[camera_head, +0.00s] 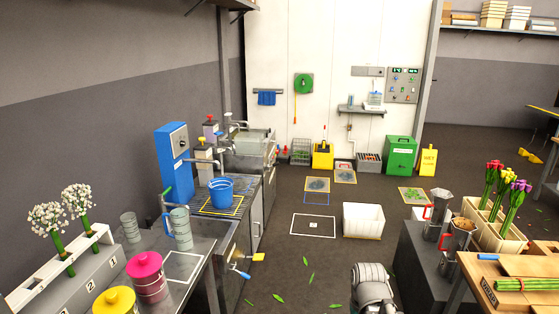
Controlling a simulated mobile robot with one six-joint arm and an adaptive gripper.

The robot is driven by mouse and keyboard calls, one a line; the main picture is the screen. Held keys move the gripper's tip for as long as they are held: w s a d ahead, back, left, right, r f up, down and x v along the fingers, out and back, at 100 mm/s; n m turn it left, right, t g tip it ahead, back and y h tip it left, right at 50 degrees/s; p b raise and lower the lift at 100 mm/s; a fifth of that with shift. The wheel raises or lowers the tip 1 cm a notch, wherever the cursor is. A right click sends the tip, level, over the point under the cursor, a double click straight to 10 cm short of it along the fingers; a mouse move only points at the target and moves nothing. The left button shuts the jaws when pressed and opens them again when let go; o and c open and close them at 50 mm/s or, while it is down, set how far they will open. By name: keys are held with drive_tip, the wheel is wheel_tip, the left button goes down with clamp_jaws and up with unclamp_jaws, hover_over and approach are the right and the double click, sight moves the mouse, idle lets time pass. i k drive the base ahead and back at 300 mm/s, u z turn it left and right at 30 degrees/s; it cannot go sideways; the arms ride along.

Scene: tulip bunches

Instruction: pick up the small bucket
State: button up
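A small blue bucket (220,189) stands upright on the dark counter at centre left, inside a yellow outlined square (236,208). A tap stands behind it. Its inside is only partly visible, so I cannot tell whether it holds anything. A grey rounded part of my own arm (372,285) shows at the bottom, right of centre, well apart from the bucket. My gripper's fingers do not show.
A blue dispenser (172,155) stands left of the bucket, and a grey-green jug (180,228) stands nearer on the counter. A white crate (363,220) sits on the floor. Leaves lie on the mostly clear aisle floor. A workbench (520,270) stands at right.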

sight(222, 194)
drive_tip(key=z, duration=0.05)
drive_tip(key=i, duration=2.25)
drive_tip(key=u, duration=1.7)
drive_tip(key=i, duration=0.5)
